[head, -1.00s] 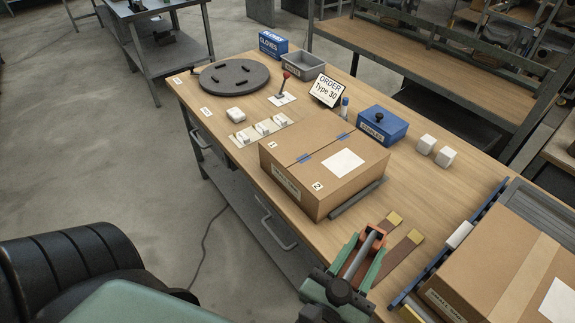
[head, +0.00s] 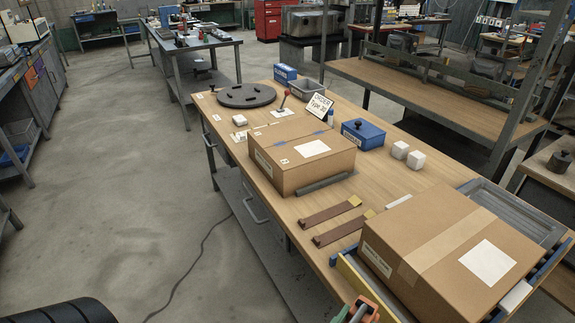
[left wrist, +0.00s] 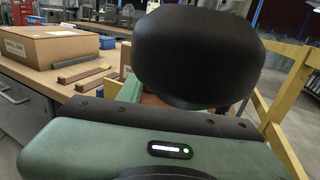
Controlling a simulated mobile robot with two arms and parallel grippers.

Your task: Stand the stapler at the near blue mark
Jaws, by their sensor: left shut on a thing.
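My left gripper (head: 357,313) is at the bottom edge of the head view, shut on an orange-red and grey thing, which looks like the stapler (head: 369,304). Only a small part of it shows there. In the left wrist view a black rounded shape and my green gripper body hide nearly all of it. It is held near the bench's near edge, right of the closed carton (head: 268,170). My right gripper is not in view.
Two brown strips (head: 328,215) with yellow ends lie on the bench between the carton and a larger taped box (head: 440,240). A dark bar (head: 325,184) lies along the carton's side.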

